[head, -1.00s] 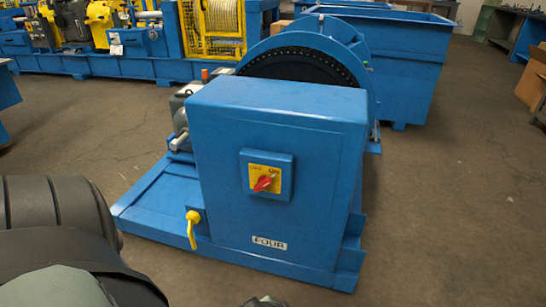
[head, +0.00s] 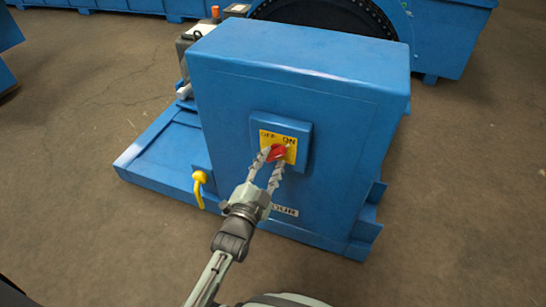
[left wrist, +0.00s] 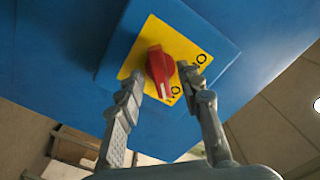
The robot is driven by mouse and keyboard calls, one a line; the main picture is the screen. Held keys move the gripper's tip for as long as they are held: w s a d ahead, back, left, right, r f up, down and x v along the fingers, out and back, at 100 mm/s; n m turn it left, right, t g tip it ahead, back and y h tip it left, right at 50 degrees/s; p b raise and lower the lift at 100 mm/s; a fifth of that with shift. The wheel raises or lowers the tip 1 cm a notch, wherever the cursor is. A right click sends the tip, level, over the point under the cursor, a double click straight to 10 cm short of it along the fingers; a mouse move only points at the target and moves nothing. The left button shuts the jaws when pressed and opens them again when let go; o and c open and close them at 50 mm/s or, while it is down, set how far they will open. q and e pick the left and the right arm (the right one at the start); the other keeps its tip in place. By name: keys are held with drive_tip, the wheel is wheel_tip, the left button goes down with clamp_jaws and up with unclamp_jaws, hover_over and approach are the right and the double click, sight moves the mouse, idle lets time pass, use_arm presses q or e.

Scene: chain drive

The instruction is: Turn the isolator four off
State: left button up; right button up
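The isolator's red knob (head: 277,153) sits on a yellow plate (head: 291,152) marked OFF and ON, on the front of the blue cabinet (head: 300,85). The cabinet's name label (head: 285,210) is partly hidden by my gripper. My left gripper (head: 270,157) reaches up to the knob with its fingers apart. In the left wrist view the red knob (left wrist: 159,68) lies between the two fingertips, one on each side. Its white mark points down toward partly hidden lettering. I cannot tell whether the fingers touch it. My right gripper is not in view.
A yellow lever (head: 200,186) sticks out at the cabinet's lower left, above the blue base (head: 155,165). A large black chain wheel (head: 325,14) stands behind the cabinet. Concrete floor (head: 460,190) is clear on the right.

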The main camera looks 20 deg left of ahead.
use_arm(q)
drive_tip(key=shift+w, duration=0.8)
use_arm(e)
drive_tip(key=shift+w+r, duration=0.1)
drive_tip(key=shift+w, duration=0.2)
use_arm(q)
clamp_jaws()
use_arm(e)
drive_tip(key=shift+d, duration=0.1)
